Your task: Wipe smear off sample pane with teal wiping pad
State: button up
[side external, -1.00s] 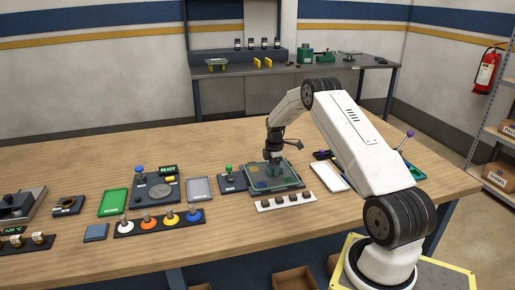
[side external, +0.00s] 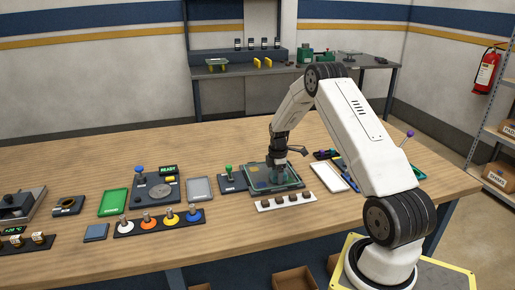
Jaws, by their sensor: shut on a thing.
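The sample pane (side external: 294,180) is a clear greenish sheet on a dark base, right of the middle of the table. My gripper (side external: 279,175) points down over the pane and is shut on the teal wiping pad (side external: 279,179). The pad is low over the pane, near its middle; I cannot tell whether it touches. A yellowish patch (side external: 262,170), perhaps smear, shows on the far left part of the pane. The gripper and pad hide part of the pane.
A white strip with several dark knobs (side external: 286,201) lies in front of the pane. A box with a green-topped lever (side external: 231,179) stands left, and a white tray (side external: 330,176) right. The table's back left is clear.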

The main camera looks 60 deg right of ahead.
jog(key=shift+w+d, duration=3.5)
jog(key=shift+s+a, duration=3.85)
jog(key=shift+r, duration=4.1)
